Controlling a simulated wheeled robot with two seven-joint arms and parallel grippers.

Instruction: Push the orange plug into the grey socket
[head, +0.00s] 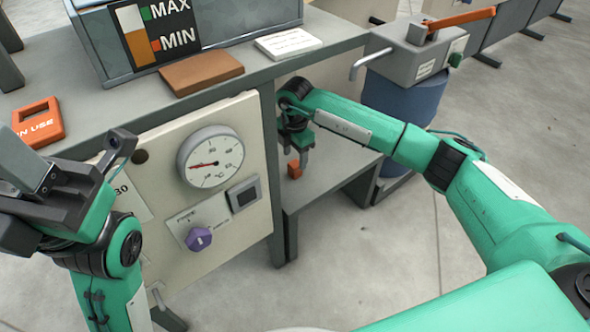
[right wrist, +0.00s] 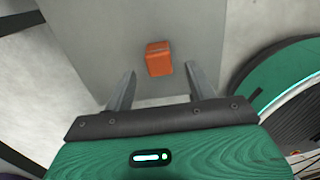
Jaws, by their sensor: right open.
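The orange plug (head: 294,169) is a small block on the grey lower shelf, right of the cream panel. In the right wrist view the plug (right wrist: 159,59) shows between and just beyond the fingertips. My right gripper (head: 301,158) is open, points down at the plug and holds nothing. Its two fingers (right wrist: 160,74) stand apart in the wrist view, with the plug near their centre line. My left gripper (head: 62,175) is at the left edge, in front of the panel; its jaw opening is unclear. A grey-framed dark square (head: 244,195) is on the panel; I cannot tell if it is the socket.
The cream panel (head: 170,157) carries a round gauge (head: 211,157) and a purple knob (head: 198,238). An orange tag (head: 38,122), brown block (head: 202,72) and white block (head: 288,43) lie on the upper bench. A grey box with an orange lever (head: 461,19) stands at right.

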